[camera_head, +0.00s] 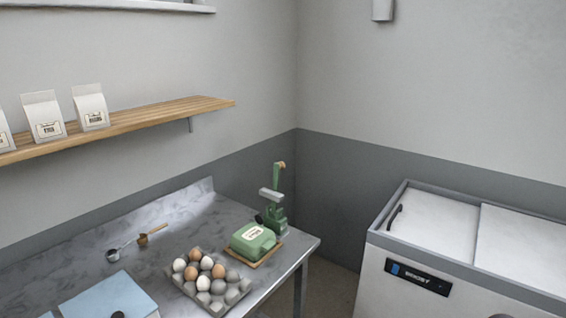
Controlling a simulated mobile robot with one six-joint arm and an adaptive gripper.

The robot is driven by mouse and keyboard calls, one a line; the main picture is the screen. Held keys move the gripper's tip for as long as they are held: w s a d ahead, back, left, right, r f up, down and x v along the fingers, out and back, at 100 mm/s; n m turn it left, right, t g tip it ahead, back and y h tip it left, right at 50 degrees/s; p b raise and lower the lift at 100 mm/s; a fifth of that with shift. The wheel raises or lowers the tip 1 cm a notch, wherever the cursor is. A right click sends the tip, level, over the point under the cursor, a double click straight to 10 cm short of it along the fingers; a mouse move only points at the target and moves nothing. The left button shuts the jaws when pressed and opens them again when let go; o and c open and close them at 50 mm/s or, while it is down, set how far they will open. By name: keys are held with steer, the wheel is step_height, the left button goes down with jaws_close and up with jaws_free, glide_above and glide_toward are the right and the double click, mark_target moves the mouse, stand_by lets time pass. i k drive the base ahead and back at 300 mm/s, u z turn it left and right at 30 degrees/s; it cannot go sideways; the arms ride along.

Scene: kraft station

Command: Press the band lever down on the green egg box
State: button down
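The green egg box (253,240) has a pale label on its lid. It looks closed and sits on a small wooden board (266,259) near the right end of the metal table. A green device (274,217) stands just behind it, with a light grey piece (269,194) sticking out to the left. Its green band lever (281,178) points up and ends in a tan tip. Whether the device touches the box cannot be told. My gripper is not in this view.
An egg tray (243,287) with several brown, white and grey eggs sits left of the box. A small metal scoop (113,255), a wooden-handled scoop (143,239) and a blue-topped object (108,298) lie further left. A chest freezer (420,287) stands right; a shelf (150,112) hangs above.

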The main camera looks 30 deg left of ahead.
mark_target(274, 196)
steer(key=u, duration=0.55)
steer(key=i, duration=1.15)
steer(key=u, duration=0.5)
